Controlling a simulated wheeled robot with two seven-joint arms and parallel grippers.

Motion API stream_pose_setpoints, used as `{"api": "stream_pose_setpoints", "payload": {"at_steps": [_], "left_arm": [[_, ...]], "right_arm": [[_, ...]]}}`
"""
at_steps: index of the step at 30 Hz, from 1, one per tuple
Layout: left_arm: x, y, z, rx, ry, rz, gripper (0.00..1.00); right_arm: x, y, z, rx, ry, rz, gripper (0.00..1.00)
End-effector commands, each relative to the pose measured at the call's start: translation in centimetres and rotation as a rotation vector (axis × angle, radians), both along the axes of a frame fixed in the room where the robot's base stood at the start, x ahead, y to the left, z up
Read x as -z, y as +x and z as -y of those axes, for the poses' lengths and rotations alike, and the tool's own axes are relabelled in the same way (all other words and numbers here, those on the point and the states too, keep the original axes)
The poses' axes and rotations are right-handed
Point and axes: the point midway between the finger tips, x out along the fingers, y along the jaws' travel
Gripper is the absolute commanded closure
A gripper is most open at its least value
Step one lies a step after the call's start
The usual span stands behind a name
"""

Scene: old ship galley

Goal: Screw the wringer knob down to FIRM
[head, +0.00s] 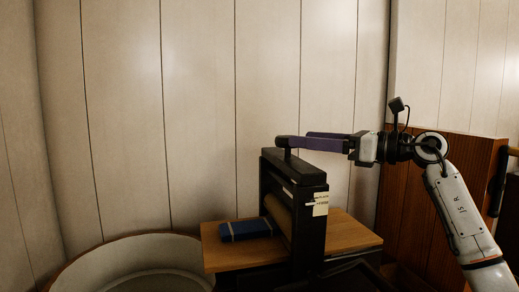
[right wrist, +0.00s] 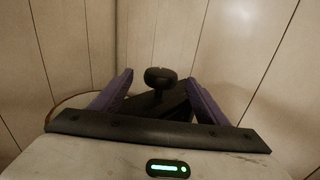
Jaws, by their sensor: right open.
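The wringer (head: 312,232) is a dark upright frame with a pale roller on a wooden board. Its black knob (head: 284,141) stands on a short stem at the top. A small pale label (head: 320,204) is on the frame; its writing is too small to read. My right gripper (head: 308,141) reaches in level from the right at knob height, with purple fingers. In the right wrist view the knob (right wrist: 160,75) shows ahead between the two spread fingers, with visible gaps on both sides. The right gripper is open and empty. My left gripper is not in view.
A folded blue cloth (head: 245,230) with pale bands lies on the wooden board (head: 225,258), left of the wringer. A round pale tub (head: 75,272) stands at lower left. A brown wooden panel (head: 432,180) is behind my right arm. Pale panelled walls close off the back.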

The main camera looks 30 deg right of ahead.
Motion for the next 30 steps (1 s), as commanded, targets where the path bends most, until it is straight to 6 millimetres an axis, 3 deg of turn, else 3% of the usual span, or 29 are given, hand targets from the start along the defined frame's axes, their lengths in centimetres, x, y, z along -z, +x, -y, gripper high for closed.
{"api": "stream_pose_setpoints", "payload": {"at_steps": [5, 21, 30], "left_arm": [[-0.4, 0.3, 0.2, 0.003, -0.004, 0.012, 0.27], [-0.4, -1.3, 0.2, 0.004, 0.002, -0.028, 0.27], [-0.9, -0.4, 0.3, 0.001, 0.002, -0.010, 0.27]], "right_arm": [[0.4, 0.7, -0.1, 0.006, -0.008, 0.000, 0.32], [0.3, 8.2, -4.4, 0.004, -0.008, -0.001, 0.32], [0.4, 8.9, -4.8, 0.005, -0.009, 0.000, 0.32]]}}
